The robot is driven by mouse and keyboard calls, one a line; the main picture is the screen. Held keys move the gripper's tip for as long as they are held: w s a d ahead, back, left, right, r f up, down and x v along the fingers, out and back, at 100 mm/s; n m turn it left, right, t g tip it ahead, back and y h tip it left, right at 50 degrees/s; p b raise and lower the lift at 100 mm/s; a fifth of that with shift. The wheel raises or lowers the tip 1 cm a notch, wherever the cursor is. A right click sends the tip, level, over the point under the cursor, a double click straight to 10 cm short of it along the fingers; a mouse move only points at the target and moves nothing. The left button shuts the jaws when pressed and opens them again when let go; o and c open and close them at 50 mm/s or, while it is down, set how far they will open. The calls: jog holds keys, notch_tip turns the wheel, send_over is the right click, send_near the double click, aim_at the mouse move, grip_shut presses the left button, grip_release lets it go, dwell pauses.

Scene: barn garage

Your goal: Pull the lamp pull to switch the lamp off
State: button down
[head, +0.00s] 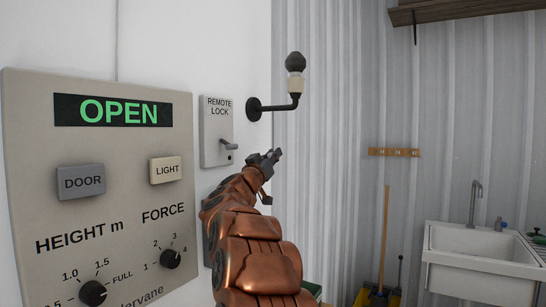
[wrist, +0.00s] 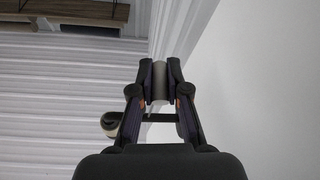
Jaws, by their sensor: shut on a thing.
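The wall lamp (head: 295,75) has a dark bulb on a cream socket and a black bent bracket; its bulb looks unlit. My copper arm reaches up to just below it, with my gripper (head: 268,160) beneath the bracket's wall mount. In the wrist view my gripper (wrist: 160,76) is shut on a small beige cylinder, the lamp pull (wrist: 159,83), held between both fingertips. The lamp (wrist: 112,123) also shows there, left of the fingers and partly hidden. In the head view the pull is hidden or too small to make out at my gripper.
A control panel (head: 120,215) with door and light buttons and knobs is on the wall at left, its display reading OPEN. A remote lock plate (head: 215,145) with a lever is close left of my gripper. A sink (head: 480,262) and a broom (head: 384,240) stand at right.

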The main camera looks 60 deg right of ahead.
notch_tip(320, 180, down, 3)
jog(key=shift+r, duration=0.15)
dwell(0.4)
jog(key=c, duration=1.1)
grip_release()
jog(key=shift+c, duration=0.2)
jog(key=shift+a, duration=0.1)
jog(key=v, duration=1.2)
